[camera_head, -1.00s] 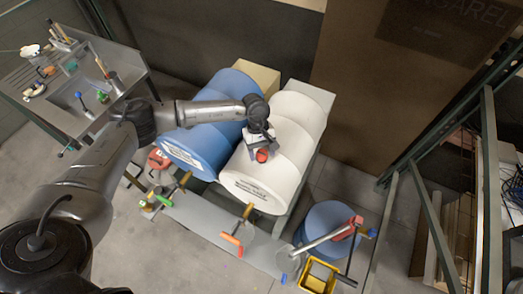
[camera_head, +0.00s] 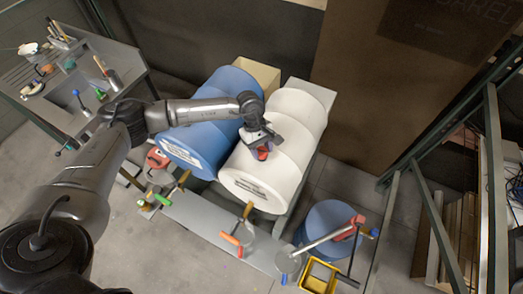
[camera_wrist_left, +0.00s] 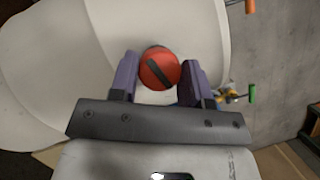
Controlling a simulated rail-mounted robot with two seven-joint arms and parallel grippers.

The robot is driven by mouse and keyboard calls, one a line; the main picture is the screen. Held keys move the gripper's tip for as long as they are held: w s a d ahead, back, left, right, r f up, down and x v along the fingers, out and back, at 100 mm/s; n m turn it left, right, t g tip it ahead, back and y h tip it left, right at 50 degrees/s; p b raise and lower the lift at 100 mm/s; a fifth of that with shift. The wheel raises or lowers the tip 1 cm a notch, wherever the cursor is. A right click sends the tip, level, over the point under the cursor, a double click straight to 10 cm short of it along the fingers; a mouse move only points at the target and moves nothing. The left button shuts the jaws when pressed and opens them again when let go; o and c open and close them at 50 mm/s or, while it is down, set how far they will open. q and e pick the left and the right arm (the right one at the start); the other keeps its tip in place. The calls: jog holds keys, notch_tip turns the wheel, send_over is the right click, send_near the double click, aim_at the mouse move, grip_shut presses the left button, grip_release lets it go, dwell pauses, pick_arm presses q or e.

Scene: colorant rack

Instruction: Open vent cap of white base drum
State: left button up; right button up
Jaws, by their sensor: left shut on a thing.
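The white base drum (camera_head: 287,135) lies on its side on a stand, to the right of a blue drum. Its red round vent cap (camera_wrist_left: 158,68), with a dark bar across its top, is on the white drum's upper side. The cap also shows partly in the head view (camera_head: 262,153). My left gripper (camera_wrist_left: 158,72) is shut on the vent cap, with one finger on each side of it. In the head view, my left gripper (camera_head: 262,147) is over the white drum and covers part of the cap. My right gripper is not in view.
The blue drum (camera_head: 195,143) lies beside the white one, under my left forearm. A tap with an orange handle (camera_head: 230,239) is below the white drum's front. A blue barrel (camera_head: 326,220) and a yellow bin (camera_head: 318,276) stand at the lower right.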

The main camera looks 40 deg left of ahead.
pick_arm(q)
jog(key=n+b, duration=0.1)
jog(key=n+t+b, duration=0.1)
jog(key=n, duration=0.1)
jog(key=shift+s+f+n, duration=0.1)
jog(key=shift+f+n, duration=0.05)
jog(key=shift+n, duration=0.15)
jog(key=n+t+b, duration=0.2)
jog(key=n, duration=0.2)
jog(key=shift+n+b, duration=0.3)
jog(key=shift+b, duration=0.05)
jog(key=n+b, duration=0.1)
jog(key=n, duration=0.1)
jog(key=n+t+y+b, duration=0.1)
jog(key=n+b, duration=0.1)
jog(key=shift+d+n+t, duration=0.1)
jog(key=shift+n+t, duration=0.2)
jog(key=shift+n, duration=0.1)
jog(key=shift+n+t+y+b, duration=0.3)
jog(key=shift+n+y+b, duration=0.1)
jog(key=shift+n+b, duration=0.45)
jog(key=shift+s, duration=0.1)
jog(key=shift+n, duration=0.35)
jog(key=o, duration=0.9)
jog(key=shift+r, duration=0.2)
